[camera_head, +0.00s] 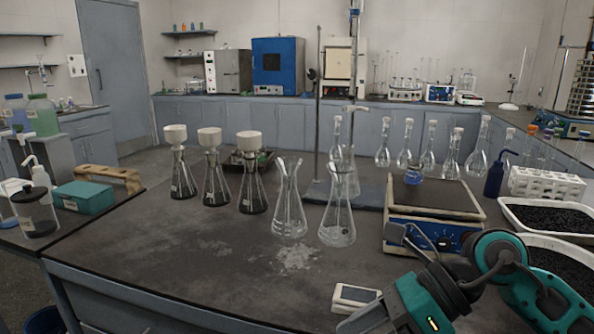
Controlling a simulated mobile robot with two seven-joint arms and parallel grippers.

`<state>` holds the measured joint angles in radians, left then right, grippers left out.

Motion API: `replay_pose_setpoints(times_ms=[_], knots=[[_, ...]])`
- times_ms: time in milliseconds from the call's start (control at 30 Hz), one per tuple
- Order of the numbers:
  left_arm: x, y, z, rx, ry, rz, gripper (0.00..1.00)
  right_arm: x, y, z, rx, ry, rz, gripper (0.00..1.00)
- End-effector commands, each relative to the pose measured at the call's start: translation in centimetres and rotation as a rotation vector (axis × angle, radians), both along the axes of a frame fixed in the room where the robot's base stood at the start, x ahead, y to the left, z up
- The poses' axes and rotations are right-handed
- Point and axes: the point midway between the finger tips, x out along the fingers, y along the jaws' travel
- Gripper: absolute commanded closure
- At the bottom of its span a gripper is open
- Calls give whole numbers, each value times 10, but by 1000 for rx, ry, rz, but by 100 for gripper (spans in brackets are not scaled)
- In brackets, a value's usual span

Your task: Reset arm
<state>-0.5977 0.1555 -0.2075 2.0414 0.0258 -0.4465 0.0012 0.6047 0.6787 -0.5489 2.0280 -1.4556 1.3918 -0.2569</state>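My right arm, teal and black, comes in from the lower right. Its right gripper (373,279) appears open and empty, with one grey finger beside the front of the blue hotplate-like device (432,238) and the other near the bottom edge. A small white device with a dark screen (356,297) lies on the bench near the fingers; contact cannot be told. My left gripper is not in view.
On the dark bench (190,270) stand several flasks with dark contents and white funnels (210,165), two clear flasks (338,215), and a metal stand (318,110). Trays of black granules (548,216) are at right. The front-left bench is clear.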

Motion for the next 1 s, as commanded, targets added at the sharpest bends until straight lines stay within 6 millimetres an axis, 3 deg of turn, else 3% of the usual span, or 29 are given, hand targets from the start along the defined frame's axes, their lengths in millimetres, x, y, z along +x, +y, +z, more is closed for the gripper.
replay_pose_setpoints(times_ms=[100,200,300,400,467,567,600,667,800,833,900,1000], knots=[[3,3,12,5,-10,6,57,-13,32,24,303,211,-72,12],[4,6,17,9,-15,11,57,-10,46,50,586,436,-193,12],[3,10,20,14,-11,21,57,7,41,66,860,693,-365,12],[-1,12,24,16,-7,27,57,33,19,61,1105,964,-583,12],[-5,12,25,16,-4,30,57,47,1,45,1233,1132,-734,12],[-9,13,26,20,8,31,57,60,-33,-2,1418,1419,-1014,12],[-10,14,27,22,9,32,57,59,-47,-27,1480,1534,-1138,12],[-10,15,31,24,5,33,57,50,-65,-68,1556,1703,-1330,12],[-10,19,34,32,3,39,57,8,-92,-151,1642,2011,-1710,12],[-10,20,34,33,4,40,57,-2,-95,-164,-1607,-2010,1731,12],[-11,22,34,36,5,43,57,-25,-99,-189,-1475,-1924,1701,12],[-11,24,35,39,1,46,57,-48,-102,-212,-1354,-1845,1667,12]])
